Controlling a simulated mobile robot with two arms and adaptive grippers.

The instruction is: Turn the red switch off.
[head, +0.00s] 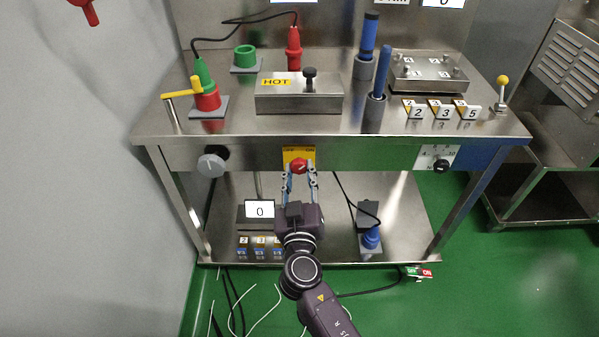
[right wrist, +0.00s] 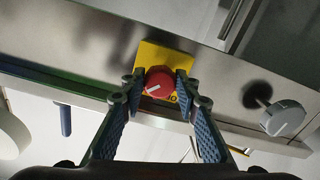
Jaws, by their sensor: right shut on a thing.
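The red switch (head: 299,166) is a round knob on a yellow plate (head: 291,153) marked OFF and ON, on the front edge of the steel table. My right gripper (head: 300,171) reaches up to it from below, with a finger on each side, shut on the knob. In the right wrist view the red switch (right wrist: 160,82) sits between the two fingertips, and its white pointer line slants. The yellow plate (right wrist: 150,60) is partly hidden by the fingers. My left gripper is not in view.
On the same front edge are a grey knob (head: 211,162) at left and a black knob (head: 441,165) at right. The tabletop holds a box marked HOT (head: 299,97) and blue cylinders. A lower shelf (head: 330,235) carries a display, small numbered items and a blue plug.

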